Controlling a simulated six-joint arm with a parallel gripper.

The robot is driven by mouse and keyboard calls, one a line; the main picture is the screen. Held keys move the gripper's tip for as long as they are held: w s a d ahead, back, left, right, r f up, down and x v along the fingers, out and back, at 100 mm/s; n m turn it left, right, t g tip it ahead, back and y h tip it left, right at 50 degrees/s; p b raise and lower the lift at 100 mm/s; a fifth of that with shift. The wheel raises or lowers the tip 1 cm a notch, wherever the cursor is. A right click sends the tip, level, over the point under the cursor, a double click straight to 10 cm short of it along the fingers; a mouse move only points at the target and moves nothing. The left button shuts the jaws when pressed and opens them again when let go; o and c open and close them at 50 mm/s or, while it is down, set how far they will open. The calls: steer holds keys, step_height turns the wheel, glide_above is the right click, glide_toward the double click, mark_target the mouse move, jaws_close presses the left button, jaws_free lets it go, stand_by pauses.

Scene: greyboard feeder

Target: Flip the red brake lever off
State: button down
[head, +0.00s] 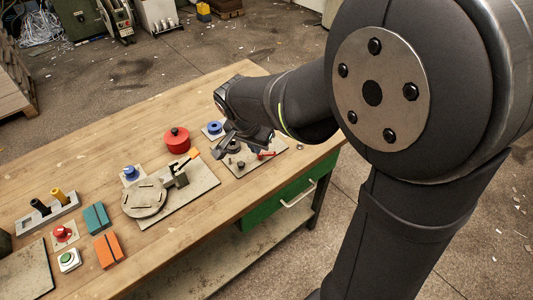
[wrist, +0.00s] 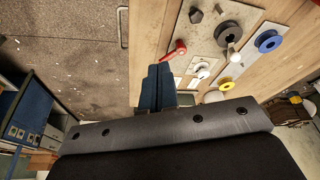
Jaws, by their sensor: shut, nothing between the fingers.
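The red brake lever (head: 266,154) sits at the front edge of a grey plate (head: 243,167) near the right end of the bench. In the wrist view the red lever (wrist: 174,51) lies just beyond my fingertips, slightly to their right, with its rounded end toward the top. My gripper (wrist: 159,69) is shut and empty. I cannot tell whether a finger touches the lever.
The plate carries bolts and a black pulley (wrist: 228,33). A blue pulley (wrist: 269,41) is close by. The bench's front edge is near the red lever.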

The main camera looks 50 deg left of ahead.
mark_target(267, 155)
steer(key=x, duration=1)
steer(key=shift+d+f, duration=0.1)
steer(key=shift+w+a+f, duration=0.1)
steer(key=shift+w+a, duration=0.2)
steer(key=shift+w, duration=0.25)
steer(key=shift+w+a+f, duration=0.1)
steer(key=shift+w+a, duration=0.15)
steer(key=shift+w, duration=0.35)
steer(key=shift+w+a, duration=0.35)
steer(key=shift+w, duration=0.3)
